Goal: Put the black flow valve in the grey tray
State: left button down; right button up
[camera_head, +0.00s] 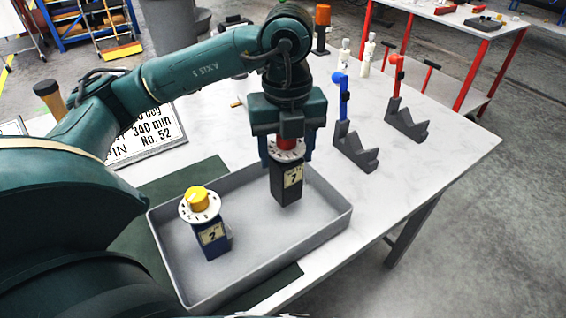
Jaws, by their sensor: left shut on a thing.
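The black flow valve (287,183) has a red knob, a white dial and a pale label marked 7. My left gripper (286,150) points down and is shut on the valve's top, its fingers on either side of the red knob. The valve hangs upright over the right part of the grey tray (331,227). I cannot tell for sure whether its base touches the tray floor. A dark blue valve (210,239) with a yellow knob and a label marked 2 stands in the tray's left part. My right gripper is not in view.
The tray lies partly on a green mat (190,183) on the white table (440,150). Two grey holders stand right of the tray, one with a blue-topped piece (341,95), one with a red-topped piece (396,78). A sign (147,137) stands behind the tray.

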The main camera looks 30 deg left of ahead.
pick_arm(q)
jog(key=shift+f, duration=1.9)
jog(key=shift+f, duration=0.15)
jog(key=shift+c, duration=2.3)
grip_release()
jog(key=shift+r, duration=0.4)
notch_tip(320, 180, up, 12)
jog(key=shift+f+p, duration=0.25)
jog(key=shift+p, duration=0.4)
jog(key=shift+s+d, duration=0.1)
